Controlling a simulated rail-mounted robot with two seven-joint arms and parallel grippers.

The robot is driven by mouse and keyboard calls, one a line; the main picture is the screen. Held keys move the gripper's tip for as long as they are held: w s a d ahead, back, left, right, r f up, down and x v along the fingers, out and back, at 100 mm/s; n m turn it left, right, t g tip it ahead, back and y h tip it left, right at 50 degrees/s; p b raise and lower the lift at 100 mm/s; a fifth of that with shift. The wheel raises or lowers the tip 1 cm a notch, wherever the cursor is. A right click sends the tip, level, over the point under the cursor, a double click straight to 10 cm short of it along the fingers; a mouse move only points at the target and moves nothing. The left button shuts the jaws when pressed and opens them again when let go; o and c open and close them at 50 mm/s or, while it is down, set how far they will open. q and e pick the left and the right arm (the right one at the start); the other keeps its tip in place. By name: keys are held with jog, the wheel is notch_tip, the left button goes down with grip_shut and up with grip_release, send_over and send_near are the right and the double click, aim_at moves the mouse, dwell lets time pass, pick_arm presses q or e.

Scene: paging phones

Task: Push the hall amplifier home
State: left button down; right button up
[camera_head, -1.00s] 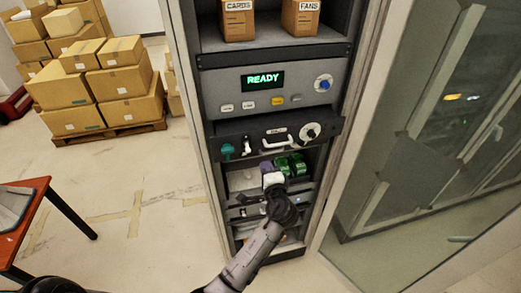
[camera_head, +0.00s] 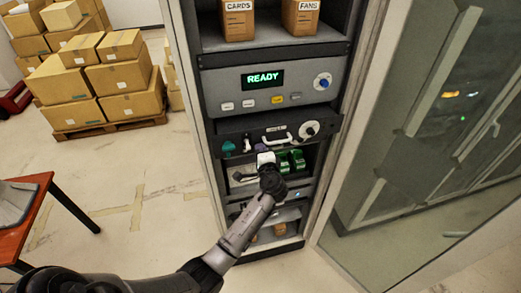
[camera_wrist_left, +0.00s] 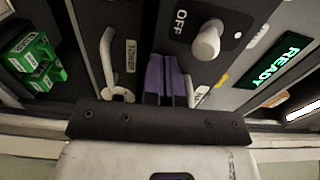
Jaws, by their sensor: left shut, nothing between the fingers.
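A dark drawer-like unit (camera_head: 290,144) with a pale handle and a round dial juts from the rack in the head view. Its label is too small to read there, so I cannot tell if it is the hall amplifier. My left gripper (camera_head: 262,149) is shut and empty at the lower front of this unit. In the left wrist view its purple fingertips (camera_wrist_left: 166,76) lie together, near a pale knob (camera_wrist_left: 206,40) marked OFF. A handle (camera_wrist_left: 107,62) beside a label reading TOWER is left of them. Whether the fingertips touch the panel is unclear.
A grey panel with a lit READY display (camera_head: 262,79) sits above the unit. Green parts (camera_head: 291,161) sit in the bay below. The glass door (camera_head: 430,160) stands at the right. Boxes on a pallet (camera_head: 100,70) are at the left, and floor is free between.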

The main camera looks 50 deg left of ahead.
pick_arm(q)
jog(key=b+x, duration=0.4)
jog(key=x, duration=0.3)
jog(key=shift+w+a+f, duration=0.1)
jog(key=shift+w+a, duration=0.05)
jog(key=shift+a+f, duration=0.1)
jog(key=shift+a, duration=0.05)
jog(key=shift+f, duration=0.15)
jog(key=shift+d+r, duration=0.25)
jog(key=shift+d, duration=0.2)
jog(key=p+v, duration=0.1)
jog(key=v, duration=0.2)
jog(key=shift+s+d, duration=0.2)
jog(key=shift+s, duration=0.05)
jog(key=b+v, duration=0.2)
jog(key=v, duration=0.8)
